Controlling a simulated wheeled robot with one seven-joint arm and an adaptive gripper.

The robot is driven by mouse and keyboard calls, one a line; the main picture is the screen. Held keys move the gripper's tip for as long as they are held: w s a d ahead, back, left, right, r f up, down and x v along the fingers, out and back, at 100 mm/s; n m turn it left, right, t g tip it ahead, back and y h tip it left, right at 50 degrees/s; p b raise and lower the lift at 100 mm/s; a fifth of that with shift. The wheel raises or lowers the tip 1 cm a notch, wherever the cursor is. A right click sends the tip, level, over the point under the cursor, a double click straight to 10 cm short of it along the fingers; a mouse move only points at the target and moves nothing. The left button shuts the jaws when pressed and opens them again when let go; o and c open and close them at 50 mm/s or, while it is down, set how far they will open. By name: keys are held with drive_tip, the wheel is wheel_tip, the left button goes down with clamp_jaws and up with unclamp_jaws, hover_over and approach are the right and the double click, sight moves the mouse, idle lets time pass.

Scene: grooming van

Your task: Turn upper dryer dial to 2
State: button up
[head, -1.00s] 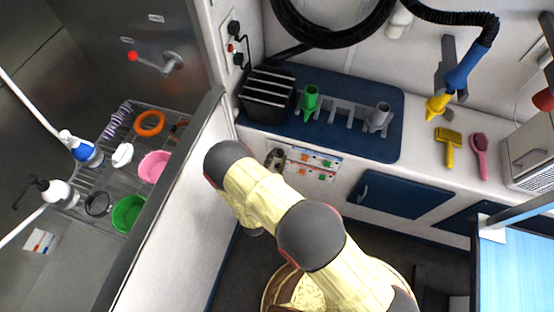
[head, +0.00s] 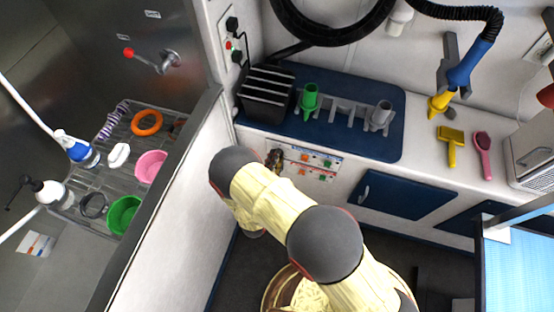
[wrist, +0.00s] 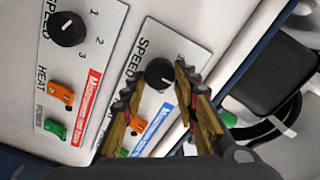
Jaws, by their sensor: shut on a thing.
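The upper dryer dial (wrist: 159,74) is a round black knob on a white panel marked SPEED, with a blue label. My gripper (wrist: 157,84) has its two fingers on either side of this dial and is shut on it. The fingers hide part of its number scale; I cannot read its setting surely. The lower dial (wrist: 67,29), black, sits apart on the panel with the red label, with 1, 2 and 3 around it. In the head view my gripper (head: 274,159) is at the left end of the control panel (head: 314,168), hiding the dials.
The white tub wall (head: 180,190) is close left of my arm.

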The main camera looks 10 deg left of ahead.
idle(0.3)
drive_tip(key=o, duration=1.1)
drive_tip(key=shift+o, duration=0.3)
drive_tip(key=s, duration=1.2)
drive_tip(key=shift+a, duration=0.45)
